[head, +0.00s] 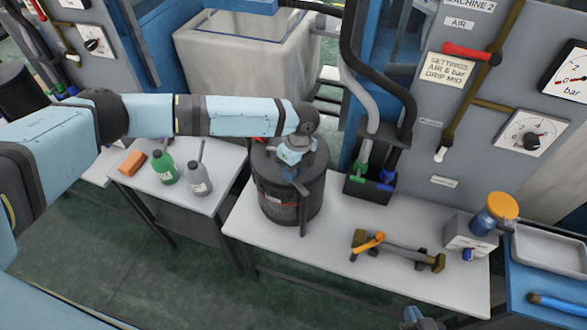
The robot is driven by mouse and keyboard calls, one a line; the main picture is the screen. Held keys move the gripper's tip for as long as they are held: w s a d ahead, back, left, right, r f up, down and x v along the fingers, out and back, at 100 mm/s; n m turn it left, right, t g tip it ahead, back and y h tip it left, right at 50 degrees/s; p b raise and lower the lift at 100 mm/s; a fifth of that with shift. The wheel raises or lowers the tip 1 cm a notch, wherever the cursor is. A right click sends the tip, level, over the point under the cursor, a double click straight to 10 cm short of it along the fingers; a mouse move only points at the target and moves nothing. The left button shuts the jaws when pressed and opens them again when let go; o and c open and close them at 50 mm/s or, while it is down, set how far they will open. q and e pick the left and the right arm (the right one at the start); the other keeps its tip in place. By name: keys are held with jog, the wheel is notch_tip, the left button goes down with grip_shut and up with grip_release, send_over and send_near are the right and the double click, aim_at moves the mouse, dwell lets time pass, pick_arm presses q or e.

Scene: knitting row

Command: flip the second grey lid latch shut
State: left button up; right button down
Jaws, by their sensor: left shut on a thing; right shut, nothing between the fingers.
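A black drum (275,208) with a dark lid (265,160) and a red-marked label stands on the white table. My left gripper (298,184) is at the right front of the drum's rim, pointing down. It is shut on what looks like a grey lid latch (303,215), a narrow dark bar hanging down the drum's side. The fingers and arm hide part of the lid and rim, and I cannot make out the other latches. My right gripper (416,318) shows only partly at the bottom edge, shut and empty, away from the drum.
Green (165,168) and grey (198,180) bottles stand on the left table. The white table's front middle is clear.

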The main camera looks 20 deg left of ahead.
pick_arm(q)
jog(key=shift+w+d+m, duration=0.2)
jog(key=shift+d+m, duration=0.05)
jog(key=shift+m, duration=0.35)
jog(key=shift+w+d+m, duration=0.2)
jog(key=shift+m, duration=0.4)
jog(key=shift+w+d+m+y+p, duration=0.3)
jog(key=shift+m, duration=0.7)
jog(key=o, duration=0.9)
jog(key=v, duration=0.4)
jog(key=b+v, duration=0.1)
jog(key=v, duration=0.9)
jog(key=shift+s+b, duration=0.3)
jog(key=shift+b, duration=0.1)
jog(key=shift+d+f, duration=0.1)
